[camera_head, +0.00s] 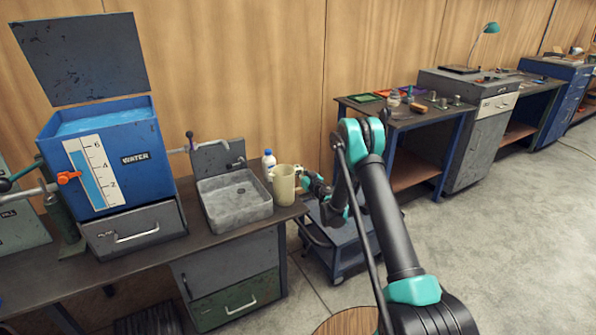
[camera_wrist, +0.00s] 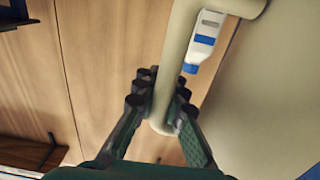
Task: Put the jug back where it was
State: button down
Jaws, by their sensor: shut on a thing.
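The cream jug (camera_head: 284,184) is upright at the right end of the workbench, just right of the sink. I cannot tell whether its base touches the bench top. My gripper (camera_head: 309,181) is at the jug's right side, where the handle is. In the wrist view, the jug's handle (camera_wrist: 178,70) runs down between the two fingers of my gripper (camera_wrist: 162,108), which is shut on it. The jug's body (camera_wrist: 265,95) fills the right of that view.
A grey sink (camera_head: 235,200) stands left of the jug. A white bottle with a blue cap (camera_head: 268,161) stands close behind the jug and also shows in the wrist view (camera_wrist: 202,42). A blue water tank (camera_head: 110,155) is at the left. A blue cart (camera_head: 335,245) stands below right.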

jog(key=shift+f, duration=0.15)
jog(key=c, duration=1.6)
grip_release()
jog(key=shift+s, duration=0.1)
